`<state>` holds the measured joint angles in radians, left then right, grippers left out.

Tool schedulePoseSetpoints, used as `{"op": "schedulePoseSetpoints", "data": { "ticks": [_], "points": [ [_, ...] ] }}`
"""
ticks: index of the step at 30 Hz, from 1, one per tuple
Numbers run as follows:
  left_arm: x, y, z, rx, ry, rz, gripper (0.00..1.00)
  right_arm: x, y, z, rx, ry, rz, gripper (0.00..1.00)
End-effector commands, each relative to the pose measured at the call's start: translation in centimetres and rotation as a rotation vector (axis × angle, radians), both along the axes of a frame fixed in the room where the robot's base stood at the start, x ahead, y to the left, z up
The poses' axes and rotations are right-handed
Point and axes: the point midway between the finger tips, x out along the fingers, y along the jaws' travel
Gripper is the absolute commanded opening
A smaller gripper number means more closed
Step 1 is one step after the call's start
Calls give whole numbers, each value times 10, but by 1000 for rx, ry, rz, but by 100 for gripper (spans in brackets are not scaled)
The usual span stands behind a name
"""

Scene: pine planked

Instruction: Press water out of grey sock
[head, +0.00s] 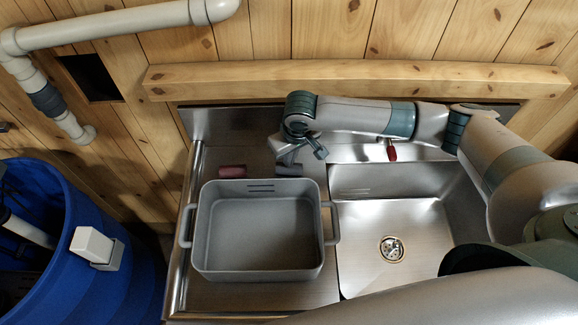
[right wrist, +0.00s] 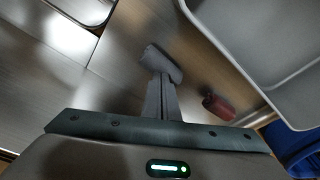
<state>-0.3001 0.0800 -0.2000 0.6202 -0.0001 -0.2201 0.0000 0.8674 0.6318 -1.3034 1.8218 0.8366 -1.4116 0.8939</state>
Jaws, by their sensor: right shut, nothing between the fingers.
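A grey sock (head: 288,170) lies on the steel drainboard behind the grey tub. In the right wrist view the sock (right wrist: 164,63) shows just at the tips of my fingers. My right gripper (head: 291,158) is above the sock, with its shut fingers pointing down at it. In the right wrist view the fingers (right wrist: 160,85) are together with nothing between them. I cannot tell whether the fingertips touch the sock. My left gripper is not in view.
A grey tub (head: 258,272) with side handles stands on the drainboard, empty. A maroon roll (head: 232,171) lies left of the sock. The sink basin (head: 375,270) with its drain is to the right, a red-handled tap (head: 391,152) behind it. A blue barrel (head: 90,215) stands at left.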

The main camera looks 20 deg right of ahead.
Motion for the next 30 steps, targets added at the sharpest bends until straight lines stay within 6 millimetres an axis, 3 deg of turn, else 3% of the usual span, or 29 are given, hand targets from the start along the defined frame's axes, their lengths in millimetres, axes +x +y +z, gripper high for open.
{"op": "schedulePoseSetpoints", "data": {
  "ticks": [30],
  "points": [
    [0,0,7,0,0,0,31,-2,-1,-1,-3,4,0,0]
  ]
}}
